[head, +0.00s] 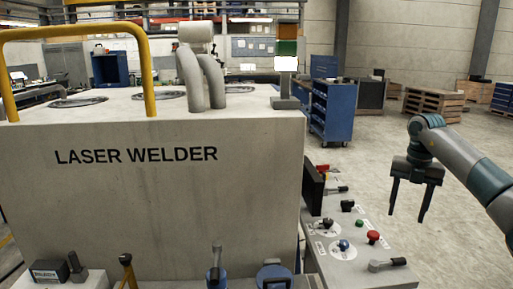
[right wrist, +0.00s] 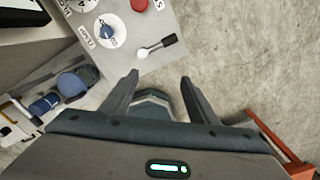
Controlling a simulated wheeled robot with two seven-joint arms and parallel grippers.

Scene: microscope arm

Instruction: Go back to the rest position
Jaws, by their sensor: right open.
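My right gripper (head: 408,207) hangs with its fingers down over the floor, to the right of the control panel, in the head view. Its two dark fingers are apart and nothing is between them. The right wrist view also shows the gripper (right wrist: 158,85) open and empty, with the panel's corner ahead and concrete floor beyond. My left gripper is not in the head view.
A grey laser welder (head: 150,190) with a yellow rail (head: 150,70) fills the left. Its control panel (head: 345,275) carries a red button (head: 373,237), a blue knob (head: 343,244) and levers. A blue cabinet (head: 334,112) and pallets (head: 433,104) stand behind.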

